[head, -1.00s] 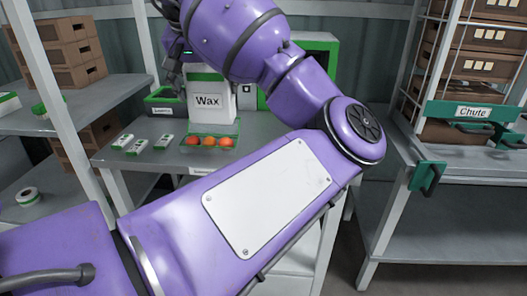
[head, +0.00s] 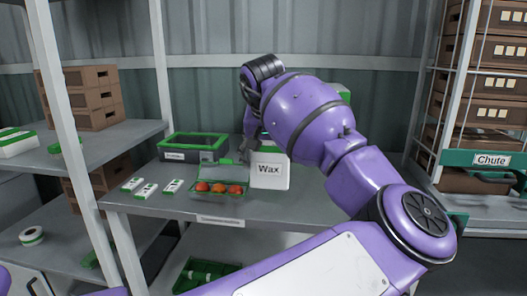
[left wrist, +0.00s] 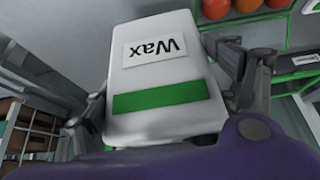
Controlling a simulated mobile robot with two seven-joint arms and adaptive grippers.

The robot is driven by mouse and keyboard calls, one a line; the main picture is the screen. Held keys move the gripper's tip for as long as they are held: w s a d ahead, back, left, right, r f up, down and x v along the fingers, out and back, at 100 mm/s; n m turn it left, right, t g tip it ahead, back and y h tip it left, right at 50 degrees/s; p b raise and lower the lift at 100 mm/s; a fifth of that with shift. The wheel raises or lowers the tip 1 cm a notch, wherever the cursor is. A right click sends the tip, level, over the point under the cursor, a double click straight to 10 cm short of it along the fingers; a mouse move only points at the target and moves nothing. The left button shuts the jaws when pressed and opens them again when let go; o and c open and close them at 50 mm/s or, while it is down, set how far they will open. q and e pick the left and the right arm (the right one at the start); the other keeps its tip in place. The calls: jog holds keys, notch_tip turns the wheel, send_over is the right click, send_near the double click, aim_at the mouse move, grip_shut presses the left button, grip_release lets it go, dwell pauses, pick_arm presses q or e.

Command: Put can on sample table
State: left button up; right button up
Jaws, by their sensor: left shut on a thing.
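The can (head: 269,171), white with a "Wax" label, stands out in the head view over the table (head: 300,210), whose front-edge label is too small to read. My left gripper (head: 248,148) is shut on the can and partly hidden behind it and my arm. The can also fills the middle of the left wrist view (left wrist: 160,75), with a green band and gripper fingers on both sides. I cannot tell whether the can's base touches the tabletop. My right gripper is not in view.
A punnet of red tomatoes (head: 220,189) sits just left of the can. Several small white-green boxes (head: 146,190) lie further left, and a green-rimmed crate (head: 193,148) stands behind. Shelves with brown crates (head: 92,98) are at left. The Chute rack (head: 490,160) is at right.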

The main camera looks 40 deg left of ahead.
aim_at(275, 171)
pick_arm(q)
jog(key=f, duration=0.1)
jog(key=w+f, duration=0.1)
jog(key=f+b, duration=0.1)
jog(key=f, duration=0.1)
jog(key=shift+w+d, duration=0.3)
jog(key=shift+d, duration=0.05)
jog(key=shift+f, duration=0.3)
jog(key=o, duration=1.7)
jog(key=shift+s+f, duration=0.1)
jog(key=shift+f, duration=0.1)
jog(key=o, duration=0.4)
